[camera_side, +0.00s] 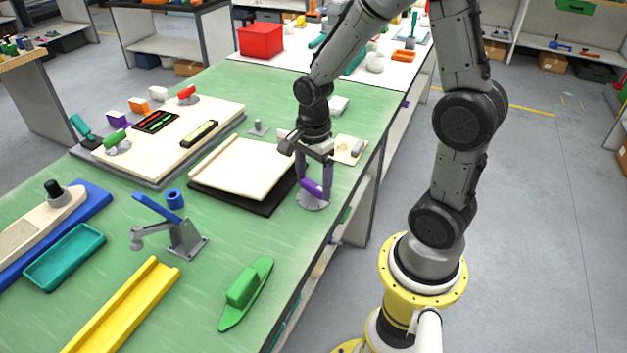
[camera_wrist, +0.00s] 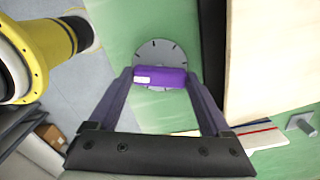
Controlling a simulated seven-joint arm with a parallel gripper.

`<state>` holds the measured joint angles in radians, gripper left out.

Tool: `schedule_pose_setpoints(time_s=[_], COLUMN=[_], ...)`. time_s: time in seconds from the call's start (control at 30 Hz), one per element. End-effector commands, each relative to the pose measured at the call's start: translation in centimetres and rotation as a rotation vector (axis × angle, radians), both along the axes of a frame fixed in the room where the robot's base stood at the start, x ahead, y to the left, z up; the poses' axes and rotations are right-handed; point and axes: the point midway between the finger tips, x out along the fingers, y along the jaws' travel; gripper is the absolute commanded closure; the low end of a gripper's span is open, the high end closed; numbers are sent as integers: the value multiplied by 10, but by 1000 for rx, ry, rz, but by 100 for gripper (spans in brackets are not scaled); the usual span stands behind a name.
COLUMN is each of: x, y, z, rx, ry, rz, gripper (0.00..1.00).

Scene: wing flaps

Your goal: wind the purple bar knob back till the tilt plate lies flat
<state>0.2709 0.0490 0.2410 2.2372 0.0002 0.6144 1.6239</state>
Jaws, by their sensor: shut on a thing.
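The purple bar knob (camera_side: 312,188) sits on a grey round dial with tick marks at the right side of the bench. It also shows in the wrist view (camera_wrist: 160,77), lying across the dial (camera_wrist: 154,53). My gripper (camera_side: 314,184) points down over the knob, a finger at each end of it. In the wrist view my gripper (camera_wrist: 160,80) is shut on the knob. The tilt plate (camera_side: 240,168) is a pale board on a dark base (camera_side: 262,203), just left of the knob. A dark gap shows at its near edge, and I cannot tell its exact tilt.
A blue lever on a grey stand (camera_side: 186,240), a green handled float (camera_side: 246,292) and a yellow channel (camera_side: 125,308) lie nearer the front. A pale board with coloured parts (camera_side: 165,140) is at the left. A small grey post (camera_side: 258,128) stands behind the plate.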

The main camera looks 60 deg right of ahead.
Motion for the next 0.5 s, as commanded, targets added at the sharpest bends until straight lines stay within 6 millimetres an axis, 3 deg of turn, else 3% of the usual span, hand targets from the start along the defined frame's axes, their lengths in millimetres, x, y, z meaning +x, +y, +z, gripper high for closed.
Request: schedule_pose_setpoints(time_s=[0.5], x=[0], y=[0], z=[1], rx=[0], ry=[-1], rz=[360], gripper=[73])
